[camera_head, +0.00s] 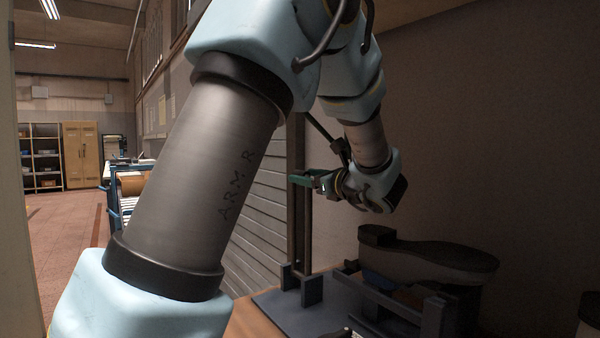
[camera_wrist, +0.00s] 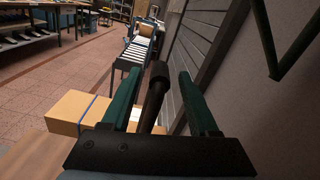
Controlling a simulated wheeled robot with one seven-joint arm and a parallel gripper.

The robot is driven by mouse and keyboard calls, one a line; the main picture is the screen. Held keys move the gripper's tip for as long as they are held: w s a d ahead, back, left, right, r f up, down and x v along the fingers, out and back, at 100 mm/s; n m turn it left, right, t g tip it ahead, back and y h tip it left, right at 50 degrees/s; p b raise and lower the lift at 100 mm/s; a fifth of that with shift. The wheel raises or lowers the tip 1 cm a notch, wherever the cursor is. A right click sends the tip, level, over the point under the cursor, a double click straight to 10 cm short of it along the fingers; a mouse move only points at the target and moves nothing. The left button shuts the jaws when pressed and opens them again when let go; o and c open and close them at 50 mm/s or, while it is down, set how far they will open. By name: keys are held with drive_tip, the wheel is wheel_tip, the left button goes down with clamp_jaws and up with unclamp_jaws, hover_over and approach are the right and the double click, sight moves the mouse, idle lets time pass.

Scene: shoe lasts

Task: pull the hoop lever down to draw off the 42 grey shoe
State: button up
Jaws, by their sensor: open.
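My gripper (camera_head: 307,181) is open, its green fingers beside a dark upright post (camera_head: 299,225) in the head view. In the wrist view a dark rod with a thick knobbed end (camera_wrist: 156,82) shows between the open fingers (camera_wrist: 159,74); I cannot tell whether they touch it. A dark bent bar (camera_wrist: 270,45) at upper right may be part of the hoop lever. In the head view a thin slanted dark bar (camera_head: 322,132) runs behind my wrist. The shoe (camera_head: 425,262) sits sole up on the dark fixture, right of and below my gripper. Its size mark is not readable.
The dark fixture's base plate (camera_head: 318,318) stands on a wooden top. A slatted wall (camera_head: 258,225) is close behind the post. A cardboard box (camera_wrist: 75,112) with a blue strap and a roller conveyor (camera_wrist: 133,55) lie beyond my gripper. Another dark object (camera_head: 589,310) is at lower right.

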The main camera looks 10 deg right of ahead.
drive_tip(key=shift+x, duration=1.45)
drive_tip(key=shift+c, duration=0.3)
clamp_jaws()
